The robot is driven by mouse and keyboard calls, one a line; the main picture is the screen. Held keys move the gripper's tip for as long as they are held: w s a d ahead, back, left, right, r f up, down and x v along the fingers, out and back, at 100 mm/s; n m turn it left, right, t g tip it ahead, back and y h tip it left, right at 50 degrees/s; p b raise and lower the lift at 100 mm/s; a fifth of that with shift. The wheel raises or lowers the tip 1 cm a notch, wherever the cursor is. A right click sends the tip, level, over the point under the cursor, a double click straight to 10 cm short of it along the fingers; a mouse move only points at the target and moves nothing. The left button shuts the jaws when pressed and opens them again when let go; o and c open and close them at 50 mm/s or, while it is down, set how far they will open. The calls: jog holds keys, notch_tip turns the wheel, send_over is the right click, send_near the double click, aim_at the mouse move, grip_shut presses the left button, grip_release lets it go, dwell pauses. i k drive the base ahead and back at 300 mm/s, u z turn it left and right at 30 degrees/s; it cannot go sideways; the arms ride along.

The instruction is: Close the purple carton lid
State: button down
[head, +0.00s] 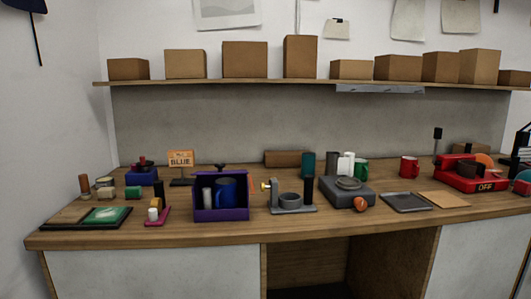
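The purple carton (221,214) stands on the workbench left of centre. Its dark interior is exposed towards me, so it looks open. A blue mug (226,190) and a white cylinder (208,197) show inside it. A small black knob-like piece (220,166) shows at the carton's top edge. I cannot clearly make out the lid as a separate panel. My gripper is not in view.
A magenta stand (161,217) is close on the carton's left, and a grey fixture with a brass knob (292,209) on its right. A sign reading "BLUE" (180,160) stands behind left. A shelf (300,82) with several cardboard boxes hangs above. Bare wood lies in front.

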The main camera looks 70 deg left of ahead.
aim_at(220, 166)
jog(key=u, duration=0.45)
jog(key=i, duration=1.2)
jog(key=u, duration=1.35)
jog(key=i, duration=1.2)
jog(key=u, duration=2.4)
jog(key=i, duration=1.1)
jog(key=u, duration=0.75)
